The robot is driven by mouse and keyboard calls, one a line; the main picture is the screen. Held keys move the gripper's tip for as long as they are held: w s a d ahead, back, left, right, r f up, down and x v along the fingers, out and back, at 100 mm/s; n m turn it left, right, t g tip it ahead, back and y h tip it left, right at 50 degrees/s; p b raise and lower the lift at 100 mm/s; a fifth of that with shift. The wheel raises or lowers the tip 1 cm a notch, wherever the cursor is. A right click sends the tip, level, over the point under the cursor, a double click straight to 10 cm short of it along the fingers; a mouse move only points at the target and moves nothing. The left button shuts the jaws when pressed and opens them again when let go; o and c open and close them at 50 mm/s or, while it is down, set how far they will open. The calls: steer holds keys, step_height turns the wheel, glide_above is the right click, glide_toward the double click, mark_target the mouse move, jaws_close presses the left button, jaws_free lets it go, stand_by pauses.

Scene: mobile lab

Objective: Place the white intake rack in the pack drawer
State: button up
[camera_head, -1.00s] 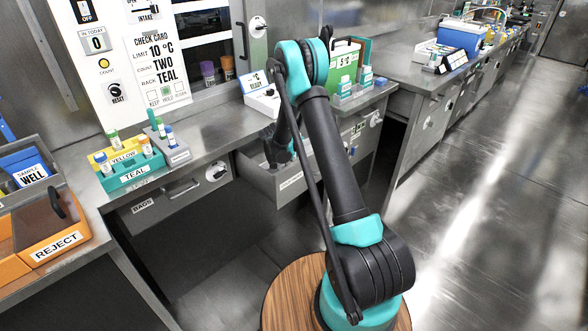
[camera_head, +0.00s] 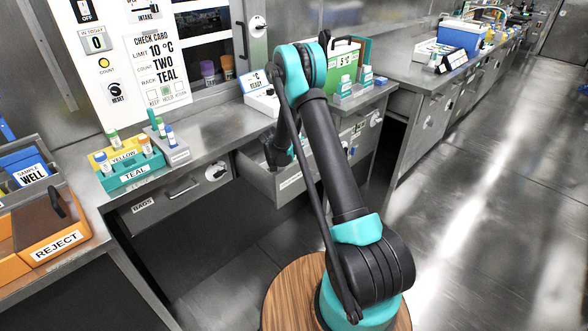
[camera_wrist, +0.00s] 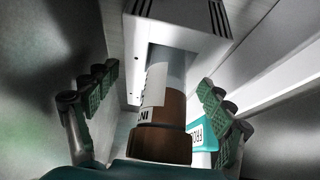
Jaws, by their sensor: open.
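The white intake rack (camera_wrist: 205,22) is seen close up in the wrist view, with a brown-capped vial (camera_wrist: 162,112) at its near side. My gripper (camera_wrist: 155,112) is open, with one finger on each side of the vial and visible gaps between. In the head view my gripper (camera_head: 277,152) is down in the open pack drawer (camera_head: 262,178), under the counter. The arm and drawer walls hide the rack there. Whether the rack rests flat on the drawer floor cannot be told.
A teal block (camera_wrist: 205,136) with a partly read label lies beside the vial. A teal rack (camera_head: 135,176) and grey rack (camera_head: 178,155) stand on the counter (camera_head: 215,135). A white device (camera_head: 258,98) sits above the drawer. An orange reject bin (camera_head: 45,235) is left.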

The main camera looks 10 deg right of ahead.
steer(key=v, duration=1.2)
steer(key=shift+r, duration=0.1)
steer(key=shift+c, duration=0.6)
